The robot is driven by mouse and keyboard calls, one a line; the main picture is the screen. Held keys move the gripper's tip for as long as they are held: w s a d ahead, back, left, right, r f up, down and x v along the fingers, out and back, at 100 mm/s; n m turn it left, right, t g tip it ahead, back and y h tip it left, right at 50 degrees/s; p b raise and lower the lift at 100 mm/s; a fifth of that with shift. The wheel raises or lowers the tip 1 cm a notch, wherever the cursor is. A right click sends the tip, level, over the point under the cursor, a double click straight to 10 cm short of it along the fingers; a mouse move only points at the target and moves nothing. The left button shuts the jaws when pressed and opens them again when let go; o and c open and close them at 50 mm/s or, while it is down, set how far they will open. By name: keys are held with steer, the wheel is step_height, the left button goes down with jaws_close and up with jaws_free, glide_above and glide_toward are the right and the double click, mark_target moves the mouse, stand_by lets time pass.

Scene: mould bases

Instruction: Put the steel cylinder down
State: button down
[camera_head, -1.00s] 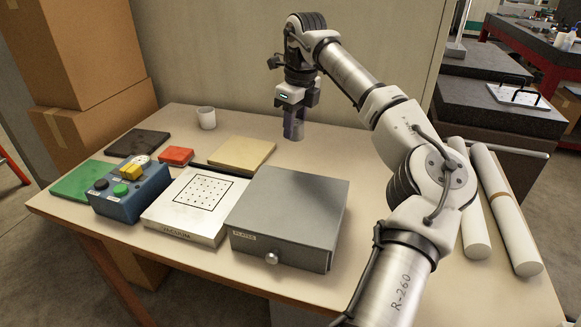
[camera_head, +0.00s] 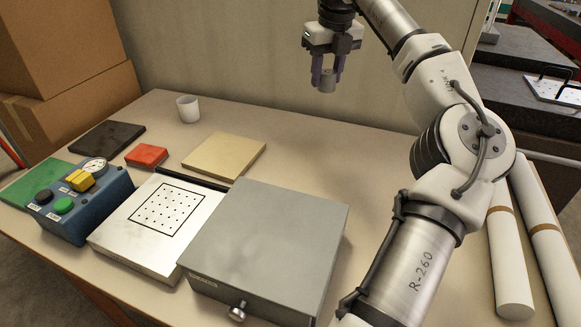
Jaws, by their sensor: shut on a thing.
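My gripper (camera_head: 327,77) is above the back of the table, right of the middle, with its fingers pointing down. It is shut on the steel cylinder (camera_head: 327,83), a small grey piece showing between the dark purplish fingers. The cylinder is upright and looks clear of the tabletop. The upper part of the cylinder is hidden between the fingers.
The table (camera_head: 380,165) is bare below and right of my gripper. A grey drawer box (camera_head: 265,240), a vacuum plate (camera_head: 140,245), a blue control box (camera_head: 85,205), coloured slabs and a white cup (camera_head: 188,109) stand left. White rolls (camera_head: 512,265) lie at right.

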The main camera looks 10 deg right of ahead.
step_height(320, 180, down, 19)
steer(key=shift+f+p, duration=0.15)
steer(key=shift+p, duration=0.95)
steer(key=c, duration=0.9)
jaws_free()
steer(key=r, duration=0.4)
steer(key=s+r+b, duration=0.1)
steer(key=r, duration=0.3)
steer(key=s+r, duration=0.1)
steer(key=r, duration=0.3)
steer(key=shift+d+r+b, duration=0.1)
steer(key=shift+d+b, duration=0.05)
steer(key=shift+b, duration=0.25)
